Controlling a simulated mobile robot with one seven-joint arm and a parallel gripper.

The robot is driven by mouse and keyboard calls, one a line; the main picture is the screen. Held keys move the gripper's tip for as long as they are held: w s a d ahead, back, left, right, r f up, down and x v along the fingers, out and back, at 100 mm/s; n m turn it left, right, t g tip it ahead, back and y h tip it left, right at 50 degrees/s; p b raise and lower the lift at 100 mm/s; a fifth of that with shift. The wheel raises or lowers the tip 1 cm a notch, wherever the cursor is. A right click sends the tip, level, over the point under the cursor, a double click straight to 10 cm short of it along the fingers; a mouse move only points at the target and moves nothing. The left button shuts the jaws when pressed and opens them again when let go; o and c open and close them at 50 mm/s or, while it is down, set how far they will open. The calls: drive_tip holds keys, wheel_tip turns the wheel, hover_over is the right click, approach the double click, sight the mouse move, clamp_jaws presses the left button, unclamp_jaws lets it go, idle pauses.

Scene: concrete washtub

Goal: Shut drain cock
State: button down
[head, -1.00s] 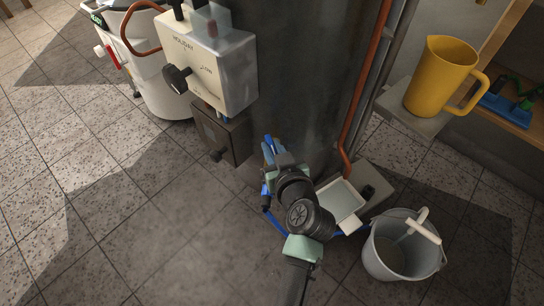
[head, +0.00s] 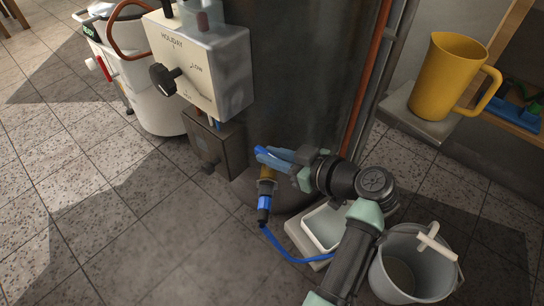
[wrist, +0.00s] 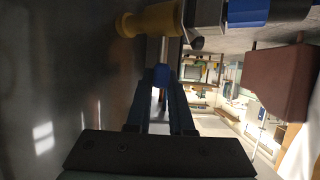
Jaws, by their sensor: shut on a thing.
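The drain cock's brass body (head: 267,175) sticks out low on the dark tank, with a blue hose coupling (head: 264,203) below it. In the wrist view the brass body (wrist: 150,21) lies across the top, close beyond the fingertips. My gripper (head: 272,157) is at the tank's lower front, just above the brass body. Its fingers are shut on the cock's blue lever, whose rounded end (wrist: 161,74) shows between the fingertips (wrist: 162,86) in the wrist view. The fingers hide most of the lever in the head view, so its exact angle is hard to tell.
A dark box (head: 215,145) hangs under the white control box (head: 200,62), left of the cock. A blue hose (head: 285,252) runs to the right past a white tray (head: 325,228). A grey bucket (head: 405,265) stands at right. Open floor lies at left.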

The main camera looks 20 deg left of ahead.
idle(0.3)
drive_tip(key=c, duration=0.8)
unclamp_jaws()
drive_tip(key=p+v, duration=0.6)
drive_tip(key=v, duration=0.7)
